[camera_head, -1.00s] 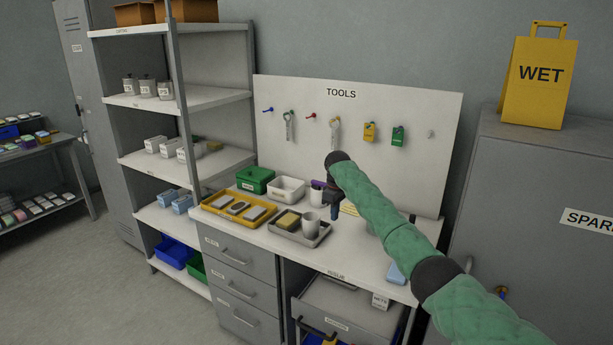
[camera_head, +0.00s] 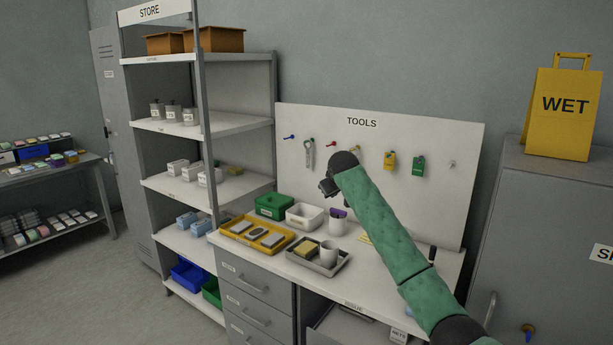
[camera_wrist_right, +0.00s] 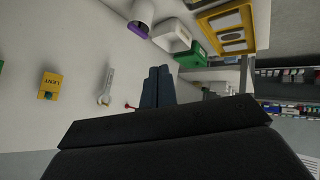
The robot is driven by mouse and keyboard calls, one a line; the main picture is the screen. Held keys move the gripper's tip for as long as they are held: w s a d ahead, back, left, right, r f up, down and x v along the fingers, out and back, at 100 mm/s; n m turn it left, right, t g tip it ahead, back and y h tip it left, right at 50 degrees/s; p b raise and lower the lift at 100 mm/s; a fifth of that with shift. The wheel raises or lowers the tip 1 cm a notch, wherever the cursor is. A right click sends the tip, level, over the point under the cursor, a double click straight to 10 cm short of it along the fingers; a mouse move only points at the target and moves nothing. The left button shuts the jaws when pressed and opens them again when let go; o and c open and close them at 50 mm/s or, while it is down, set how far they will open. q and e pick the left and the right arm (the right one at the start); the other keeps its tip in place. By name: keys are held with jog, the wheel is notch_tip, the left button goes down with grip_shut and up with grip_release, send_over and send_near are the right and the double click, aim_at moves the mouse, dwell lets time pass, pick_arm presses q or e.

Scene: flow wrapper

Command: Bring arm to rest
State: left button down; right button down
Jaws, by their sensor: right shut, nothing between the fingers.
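My right arm, in a green sleeve (camera_head: 385,230), reaches in from the lower right of the head view. Its dark gripper (camera_head: 328,187) hangs in the air before the tool board (camera_head: 440,205), above the bench top. In the right wrist view the two fingers (camera_wrist_right: 157,86) lie together, shut and empty. A wrench (camera_wrist_right: 106,86) hangs on the board beside them in that view. My left gripper is not in view.
The bench holds a yellow tray (camera_head: 222,231), a grey tray (camera_head: 345,258), a green box (camera_head: 274,206), a white bin (camera_head: 304,216) and cups. A shelf rack (camera_head: 203,120) stands left. A grey cabinet (camera_head: 540,250) with a yellow WET bag (camera_head: 565,125) stands right.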

jog(key=s+d+f+m+g, duration=0.1)
jog(key=s+d+f+m, duration=0.15)
jog(key=s+f, duration=1.75)
jog(key=s+d+f+m+g, duration=0.1)
jog(key=s+d+f, duration=0.2)
jog(key=s+f, duration=1.7)
jog(key=s+f+g, duration=0.2)
jog(key=s+f, duration=0.6)
jog(key=s, duration=0.3)
jog(key=s+d+f+g, duration=0.1)
jog(key=s+f, duration=0.7)
jog(key=s, duration=0.4)
jog(key=s+f+g, duration=0.2)
jog(key=s+f, duration=0.6)
jog(key=s, duration=0.4)
jog(key=shift+d+m+g, duration=0.3)
jog(key=shift+m, duration=0.15)
jog(key=shift+f, duration=0.1)
